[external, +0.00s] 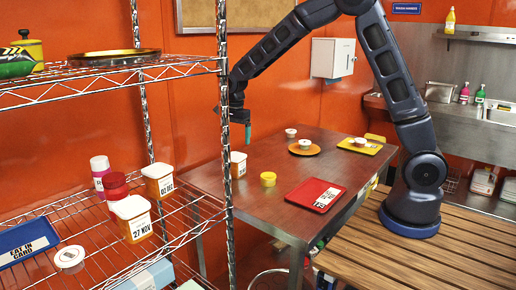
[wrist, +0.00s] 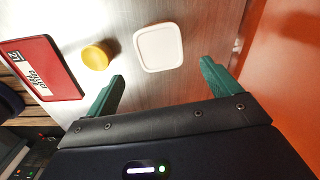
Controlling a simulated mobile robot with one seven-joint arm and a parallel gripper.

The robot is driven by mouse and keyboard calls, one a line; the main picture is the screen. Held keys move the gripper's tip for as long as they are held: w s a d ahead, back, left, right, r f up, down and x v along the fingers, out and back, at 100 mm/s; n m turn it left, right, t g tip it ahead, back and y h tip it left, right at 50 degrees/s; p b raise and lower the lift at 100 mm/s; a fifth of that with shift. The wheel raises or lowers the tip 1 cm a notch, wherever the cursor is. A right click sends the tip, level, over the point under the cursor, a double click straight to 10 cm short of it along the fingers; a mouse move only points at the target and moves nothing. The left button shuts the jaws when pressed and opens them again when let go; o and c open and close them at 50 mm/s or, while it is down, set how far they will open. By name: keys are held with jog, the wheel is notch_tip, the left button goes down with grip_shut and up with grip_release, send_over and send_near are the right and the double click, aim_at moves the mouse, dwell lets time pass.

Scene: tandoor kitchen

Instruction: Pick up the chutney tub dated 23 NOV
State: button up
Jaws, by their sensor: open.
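My gripper (external: 243,124) is above the far left end of the steel table, pointing down; its green fingers are apart and empty in the wrist view (wrist: 162,70). A tub with a white lid (external: 238,164) stands on the table below it, partly hidden by a shelf post; its date cannot be read. Its lid (wrist: 158,47) shows beyond and between my fingertips in the wrist view, not touched. On the wire rack stand two similar white-lidded orange tubs: the front one (external: 132,217) reads 27 NOV, the back one (external: 158,180) has a label too small to read surely.
The wire rack's post (external: 226,150) stands at the left. An orange wall (wrist: 285,70) is close on the right.

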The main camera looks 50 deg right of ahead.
aim_at(235, 156)
notch_tip(235, 156, down, 6)
jog(key=shift+a, duration=0.1)
jog(key=shift+a+f, duration=0.15)
jog(key=shift+f, duration=2.45)
jog(key=shift+c, duration=0.4)
jog(key=c, duration=1)
jog(key=shift+r, duration=0.1)
jog(key=shift+c, duration=0.2)
